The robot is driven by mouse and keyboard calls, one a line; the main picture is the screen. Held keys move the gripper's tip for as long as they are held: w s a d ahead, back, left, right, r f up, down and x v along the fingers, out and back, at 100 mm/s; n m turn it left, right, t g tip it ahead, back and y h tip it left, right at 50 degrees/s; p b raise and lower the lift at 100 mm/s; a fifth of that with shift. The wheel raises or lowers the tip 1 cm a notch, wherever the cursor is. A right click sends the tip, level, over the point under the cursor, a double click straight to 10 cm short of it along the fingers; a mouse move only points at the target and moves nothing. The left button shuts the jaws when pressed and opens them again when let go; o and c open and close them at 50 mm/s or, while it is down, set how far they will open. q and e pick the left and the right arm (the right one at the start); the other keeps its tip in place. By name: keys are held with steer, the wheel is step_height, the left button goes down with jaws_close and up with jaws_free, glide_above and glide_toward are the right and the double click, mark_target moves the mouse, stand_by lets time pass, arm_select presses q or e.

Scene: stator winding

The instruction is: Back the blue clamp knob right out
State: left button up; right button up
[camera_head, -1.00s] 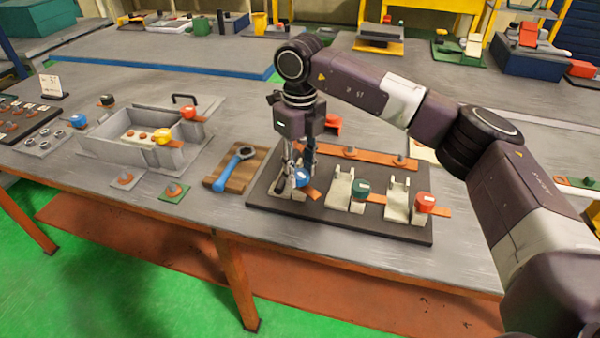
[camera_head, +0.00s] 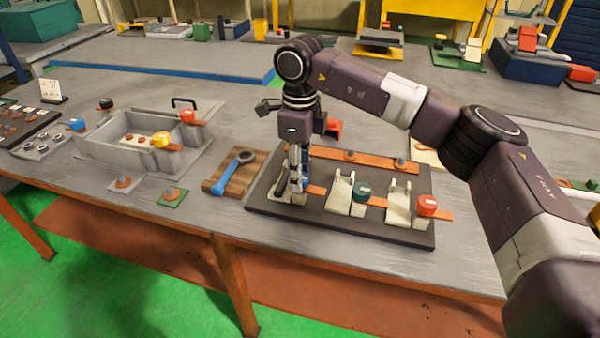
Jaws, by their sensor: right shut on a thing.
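My right gripper (camera_head: 300,182) points down over the left end of the black clamp board (camera_head: 340,226). Its fingers are shut around the blue clamp knob at the leftmost clamp (camera_head: 282,191), and they hide nearly all of the knob. An orange strip (camera_head: 315,190) sticks out to the right beside the fingers. The green knob (camera_head: 361,192) and the red knob (camera_head: 427,206) sit at the other two clamps to the right. I cannot tell how far the blue knob is turned. My left gripper is not in view.
A wooden block with a blue-handled wrench (camera_head: 234,172) lies just left of the board. A grey open box (camera_head: 117,161) with red and yellow knobs stands further left. A long orange bar (camera_head: 365,157) with bolts runs along the board's back.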

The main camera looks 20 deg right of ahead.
steer(key=shift+s+f, duration=0.2)
steer(key=shift+f, duration=0.15)
steer(key=o, duration=1.1)
steer(key=shift+w, duration=0.15)
steer(key=shift+r, duration=0.45)
step_height(320, 180, up, 11)
steer(key=shift+r, duration=0.2)
